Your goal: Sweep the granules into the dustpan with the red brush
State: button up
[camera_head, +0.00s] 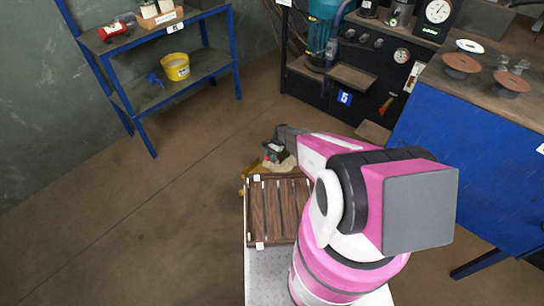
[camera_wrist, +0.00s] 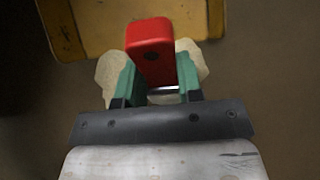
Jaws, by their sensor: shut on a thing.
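My gripper (camera_wrist: 155,90) is shut on the red brush (camera_wrist: 150,45), with its green fingertips on either side of the red part. A pale tan mass (camera_wrist: 107,73) shows on both sides below the brush; I cannot tell whether it is bristles or granules. A yellow object (camera_wrist: 90,25), apparently the dustpan, lies just beyond the brush at the top of the wrist view. In the head view my gripper (camera_head: 272,149) is low over the floor, left of the machine bench, and the yellow object (camera_head: 247,170) is partly hidden. No loose granules can be made out.
A blue shelf (camera_head: 150,95) with a yellow bucket (camera_head: 175,67) stands at the back left. A black machine bench (camera_head: 350,75) and a blue workbench (camera_head: 460,140) stand behind and right. The floor at left is clear.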

aim_at(265, 156)
jog(key=shift+s+a+f, duration=0.15)
jog(key=shift+s+a, duration=1.55)
jog(key=shift+s, duration=0.05)
jog(key=shift+r, duration=0.25)
jog(key=shift+r, duration=2.35)
